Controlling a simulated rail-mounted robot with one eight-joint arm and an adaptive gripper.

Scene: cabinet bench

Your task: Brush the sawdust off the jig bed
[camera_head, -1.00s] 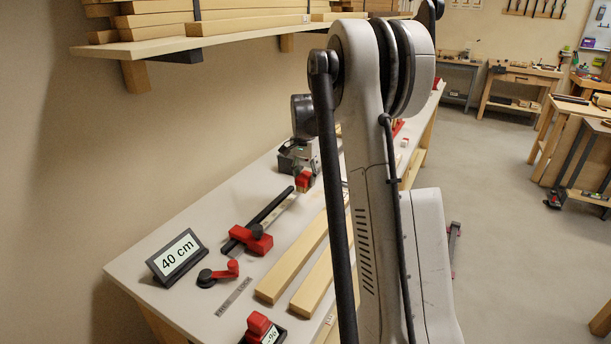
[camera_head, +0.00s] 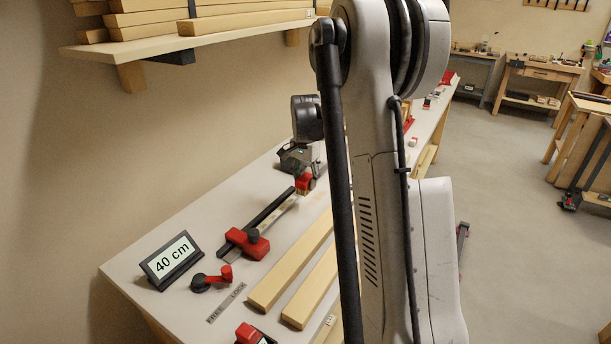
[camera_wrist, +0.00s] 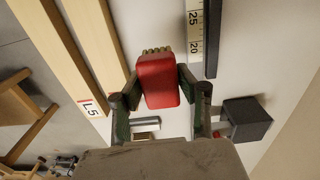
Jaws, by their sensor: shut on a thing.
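In the wrist view my gripper (camera_wrist: 158,76) is shut on a red brush (camera_wrist: 158,92), one finger on each side of its block. Its tan bristles point to the top of the picture. The jig bed, with a ruler strip (camera_wrist: 195,32) and dark fence (camera_wrist: 211,40), lies to the right of the brush. In the head view the jig's dark bar (camera_head: 270,208) runs along the bench with a red stop (camera_head: 246,242). A pale tan patch on the bed may be sawdust; I cannot tell. My arm hides part of the bench.
Two long boards (camera_head: 292,262) lie right of the jig. A red-handled crank (camera_head: 213,279) and a "40 cm" sign (camera_head: 170,260) stand at the near end. A dark box (camera_wrist: 247,118) sits right of my gripper in the wrist view. A loaded wood shelf (camera_head: 200,38) overhangs the wall side.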

